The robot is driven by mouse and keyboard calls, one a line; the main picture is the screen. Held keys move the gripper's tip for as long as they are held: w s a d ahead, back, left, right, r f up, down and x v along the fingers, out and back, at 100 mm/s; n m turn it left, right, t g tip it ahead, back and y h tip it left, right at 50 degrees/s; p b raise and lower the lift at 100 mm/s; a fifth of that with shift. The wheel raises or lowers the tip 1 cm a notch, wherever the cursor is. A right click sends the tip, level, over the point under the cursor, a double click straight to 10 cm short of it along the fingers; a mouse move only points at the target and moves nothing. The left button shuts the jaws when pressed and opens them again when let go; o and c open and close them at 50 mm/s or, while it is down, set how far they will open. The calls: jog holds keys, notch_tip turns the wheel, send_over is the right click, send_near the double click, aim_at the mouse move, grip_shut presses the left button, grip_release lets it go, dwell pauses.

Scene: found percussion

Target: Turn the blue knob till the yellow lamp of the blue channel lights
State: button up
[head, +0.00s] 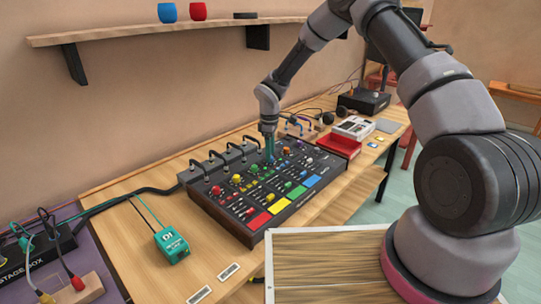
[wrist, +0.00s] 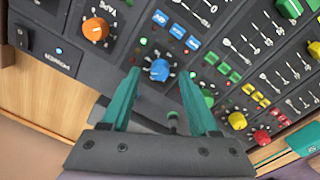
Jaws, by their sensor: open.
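The blue knob (wrist: 159,70) sits on the dark mixer panel (wrist: 232,25) in the wrist view, with a ring of small marks around it. My gripper (wrist: 159,82) is open, its teal fingers to either side of the knob; I cannot tell whether they touch it. A small pale-green light (wrist: 142,41) glows above left of the knob. No lit yellow lamp is clear near the knob. In the head view my gripper (head: 269,152) points down at the back part of the mixer (head: 232,222) and hides the knob.
An orange knob (wrist: 95,29) and blue buttons (wrist: 177,31) are close to the blue knob. Cables rise behind the mixer. A red tray (head: 338,146) stands right of it, a teal DI box (head: 171,246) left. A shelf (head: 150,32) hangs above.

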jog(key=shift+f, duration=0.85)
grip_shut()
jog(key=shift+m, duration=2.9)
jog(key=shift+w, duration=0.1)
grip_release()
